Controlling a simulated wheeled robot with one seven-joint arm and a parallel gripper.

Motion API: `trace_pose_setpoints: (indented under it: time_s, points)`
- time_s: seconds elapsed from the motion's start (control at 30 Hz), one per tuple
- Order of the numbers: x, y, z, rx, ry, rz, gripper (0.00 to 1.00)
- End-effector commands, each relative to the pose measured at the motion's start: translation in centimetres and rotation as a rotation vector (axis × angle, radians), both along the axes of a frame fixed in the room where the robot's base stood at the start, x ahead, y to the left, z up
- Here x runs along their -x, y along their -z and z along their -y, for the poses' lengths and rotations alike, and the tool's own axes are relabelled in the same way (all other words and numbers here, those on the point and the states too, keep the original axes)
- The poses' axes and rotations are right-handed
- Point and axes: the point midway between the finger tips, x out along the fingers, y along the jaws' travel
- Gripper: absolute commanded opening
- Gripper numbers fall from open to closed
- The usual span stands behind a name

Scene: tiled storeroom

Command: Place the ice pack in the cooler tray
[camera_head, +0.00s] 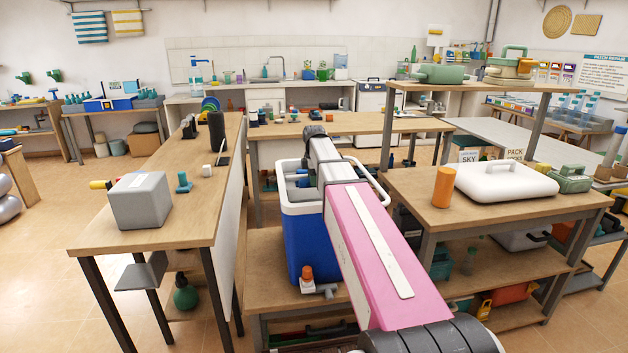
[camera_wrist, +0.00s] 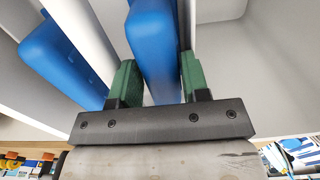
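The cooler (camera_head: 304,243), a blue box with a white rim, stands open on the low middle bench. My arm reaches over it and hides part of its inside. In the wrist view my gripper (camera_wrist: 160,82) has green finger pads on both sides of a blue ice pack (camera_wrist: 154,45) and appears shut on it. A second blue slab (camera_wrist: 62,52), like another ice pack, lies to its left among pale upright dividers (camera_wrist: 98,40), seemingly of the cooler tray. My gripper is hidden in the head view. Whether the held pack rests on the tray floor cannot be seen.
A white lid (camera_head: 506,181) and an orange cylinder (camera_head: 444,187) stand on the right table. A grey box (camera_head: 139,201) sits on the left bench. A raised shelf (camera_head: 470,87) stands behind the right table.

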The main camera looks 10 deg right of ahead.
Motion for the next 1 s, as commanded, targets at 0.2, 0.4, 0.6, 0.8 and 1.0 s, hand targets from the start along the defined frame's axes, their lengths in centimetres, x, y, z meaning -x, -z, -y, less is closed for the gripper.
trace_pose_setpoints:
  time_s: [0.2,0.4,0.6,0.8,1.0]
  points:
    - [0.0,-0.8,0.0,0.000,0.000,0.001,0.47]
    - [-0.1,-3.9,0.0,0.000,0.000,0.002,0.47]
    - [-0.1,-7.7,0.0,0.000,0.000,0.002,0.47]
    - [-0.1,-10.7,0.0,0.000,0.000,0.002,0.47]
    - [0.0,-12.1,0.0,0.000,0.000,0.000,0.47]
